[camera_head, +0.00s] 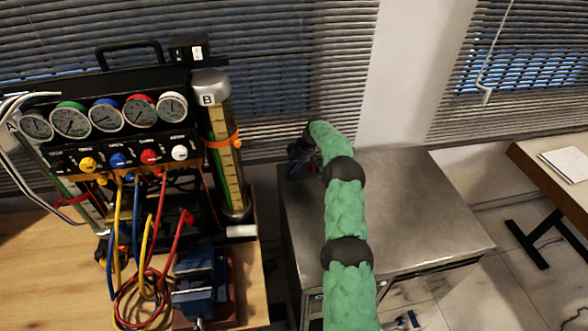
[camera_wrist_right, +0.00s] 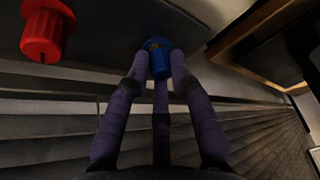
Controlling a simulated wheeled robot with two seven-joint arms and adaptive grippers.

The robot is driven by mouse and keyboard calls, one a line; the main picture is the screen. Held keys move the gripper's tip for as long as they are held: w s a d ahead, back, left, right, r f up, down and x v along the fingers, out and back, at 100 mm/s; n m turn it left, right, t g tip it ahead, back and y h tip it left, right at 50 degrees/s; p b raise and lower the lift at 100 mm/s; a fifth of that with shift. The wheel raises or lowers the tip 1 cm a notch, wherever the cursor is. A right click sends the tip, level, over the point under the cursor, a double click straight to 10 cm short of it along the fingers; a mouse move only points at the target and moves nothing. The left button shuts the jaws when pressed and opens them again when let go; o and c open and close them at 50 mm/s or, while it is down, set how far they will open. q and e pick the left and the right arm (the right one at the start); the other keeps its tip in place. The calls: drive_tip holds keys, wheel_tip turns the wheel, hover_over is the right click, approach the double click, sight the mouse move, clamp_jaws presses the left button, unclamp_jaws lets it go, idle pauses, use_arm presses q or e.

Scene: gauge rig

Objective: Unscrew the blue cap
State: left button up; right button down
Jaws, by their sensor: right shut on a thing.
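The blue cap (camera_wrist_right: 159,64) shows in the right wrist view, at the top centre against a grey surface. My right gripper (camera_wrist_right: 161,75) has its purple-grey fingers closed around it, touching its sides. In the head view, my green-sleeved right arm reaches up from the bottom, and the right gripper (camera_head: 300,157) is a dark shape at the far left end of the metal cabinet. My left gripper is in neither view.
A red cap (camera_wrist_right: 46,36) stands left of the blue one in the wrist view. In the head view, the gauge rig (camera_head: 120,130) with hoses stands on a wooden table (camera_head: 252,290) at left. The metal cabinet (camera_head: 420,200) has a clear top. A desk (camera_head: 548,180) is at right.

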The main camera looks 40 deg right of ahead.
drive_tip(key=shift+a+f+n+b, duration=0.2)
drive_tip(key=shift+a+n+b, duration=0.3)
drive_tip(key=shift+b, duration=0.05)
drive_tip(key=c, duration=1.3)
unclamp_jaws()
drive_tip(key=shift+a, duration=0.15)
drive_tip(key=shift+d, duration=0.2)
drive_tip(key=shift+r, duration=0.15)
